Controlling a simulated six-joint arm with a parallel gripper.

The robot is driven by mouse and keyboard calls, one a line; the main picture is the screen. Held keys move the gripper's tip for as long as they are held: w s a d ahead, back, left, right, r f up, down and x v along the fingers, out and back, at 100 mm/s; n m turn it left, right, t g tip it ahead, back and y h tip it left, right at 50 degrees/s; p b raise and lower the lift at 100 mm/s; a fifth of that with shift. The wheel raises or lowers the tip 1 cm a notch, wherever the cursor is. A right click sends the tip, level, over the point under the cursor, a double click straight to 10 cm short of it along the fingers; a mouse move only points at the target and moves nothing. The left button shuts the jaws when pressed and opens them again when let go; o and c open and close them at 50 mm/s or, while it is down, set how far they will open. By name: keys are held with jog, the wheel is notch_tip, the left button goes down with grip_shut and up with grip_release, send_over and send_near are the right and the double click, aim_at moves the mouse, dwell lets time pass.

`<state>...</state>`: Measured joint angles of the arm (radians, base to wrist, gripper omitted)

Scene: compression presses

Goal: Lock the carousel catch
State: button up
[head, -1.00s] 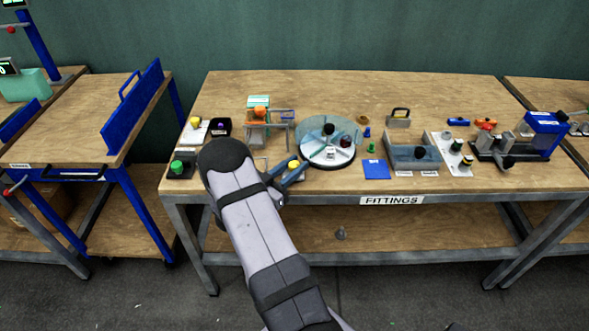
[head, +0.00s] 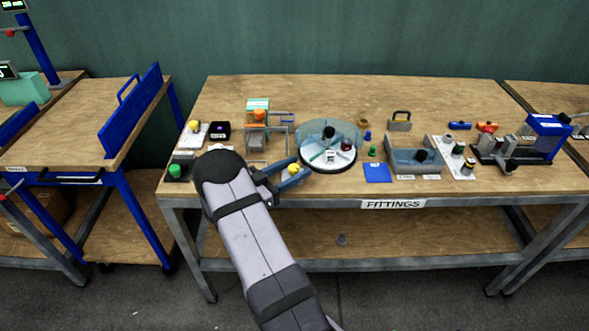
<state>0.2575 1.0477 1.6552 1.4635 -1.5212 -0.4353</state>
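The carousel (head: 345,166) is a round turntable with a dark rim and a clear curved cover, left of the middle of the bench. A small yellow part (head: 294,169), possibly the catch knob, sits at its left front edge. My gripper (head: 302,167) reaches in from the left, its two blue fingers spread apart. The yellow part shows between the fingers; I cannot tell whether they touch it. The base of the yellow part is hidden by the near finger.
A frame with an orange part (head: 258,115) stands behind my gripper. A green button box (head: 176,171) is at the left. A blue pad (head: 377,172) and a grey-blue tray (head: 410,160) lie right of the carousel. The bench's back strip is clear.

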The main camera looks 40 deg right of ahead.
aim_at(289, 172)
jog(key=shift+w+a+b, duration=0.15)
jog(key=shift+a+b, duration=0.05)
jog(key=shift+a, duration=1)
jog(key=shift+w+a+b, duration=0.2)
jog(key=shift+a, duration=1.05)
jog(key=shift+w+a+b, duration=0.15)
jog(key=shift+a+b, duration=0.05)
jog(key=shift+a, duration=1)
jog(key=shift+w+f+b, duration=0.1)
jog(key=shift+f+b, duration=0.15)
jog(key=shift+b, duration=0.85)
jog(key=b, duration=0.6)
jog(key=shift+r, duration=0.15)
jog(key=shift+r+b, duration=0.3)
jog(key=shift+b, duration=0.05)
jog(key=shift+r, duration=0.1)
jog(key=shift+s+d, duration=0.2)
jog(key=shift+d, duration=1)
jog(key=shift+s+d, duration=0.2)
jog(key=shift+d, duration=1)
jog(key=shift+s+d, duration=0.2)
jog(key=shift+d, duration=1)
